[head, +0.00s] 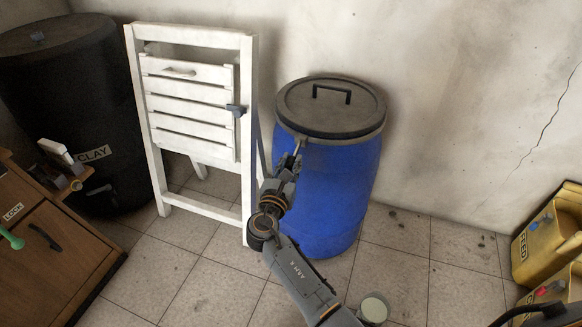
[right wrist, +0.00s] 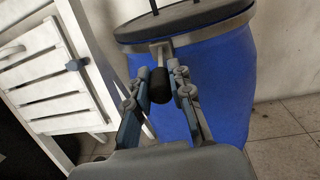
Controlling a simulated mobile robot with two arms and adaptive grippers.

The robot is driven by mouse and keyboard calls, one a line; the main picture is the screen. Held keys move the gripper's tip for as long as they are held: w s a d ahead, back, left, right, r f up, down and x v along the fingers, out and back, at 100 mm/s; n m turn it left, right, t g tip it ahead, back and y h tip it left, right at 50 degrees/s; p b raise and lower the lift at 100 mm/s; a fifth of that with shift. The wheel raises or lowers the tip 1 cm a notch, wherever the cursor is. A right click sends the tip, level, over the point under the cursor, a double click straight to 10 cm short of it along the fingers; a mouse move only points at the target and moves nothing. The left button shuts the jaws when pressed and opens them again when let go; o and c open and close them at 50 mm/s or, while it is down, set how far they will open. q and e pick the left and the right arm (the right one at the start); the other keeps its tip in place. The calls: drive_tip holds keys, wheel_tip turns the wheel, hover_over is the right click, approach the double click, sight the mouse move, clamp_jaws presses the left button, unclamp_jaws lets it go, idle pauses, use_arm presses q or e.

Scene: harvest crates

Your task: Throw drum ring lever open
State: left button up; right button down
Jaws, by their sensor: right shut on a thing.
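A blue drum (head: 325,195) stands on the tiled floor by the wall. It has a dark lid (head: 331,105) with a black handle, and a metal clamp ring (head: 345,140) runs around the rim. The ring's lever (head: 300,145) is at the drum's front left and ends in a black knob, seen in the right wrist view (right wrist: 160,86). My right gripper (head: 293,163) is shut on the lever near this knob; it also shows in the right wrist view (right wrist: 167,88). My left gripper is not in view.
A white folding chair (head: 249,110) stands close to the left of the drum. A black drum labelled CLAY (head: 70,110) and a wooden cabinet (head: 60,255) are farther left.

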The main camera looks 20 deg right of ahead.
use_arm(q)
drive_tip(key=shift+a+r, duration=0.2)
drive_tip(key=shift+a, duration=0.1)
use_arm(e)
drive_tip(key=shift+w+a+h, duration=0.15)
drive_tip(key=shift+h, duration=0.15)
drive_tip(key=c, duration=1.2)
unclamp_jaws()
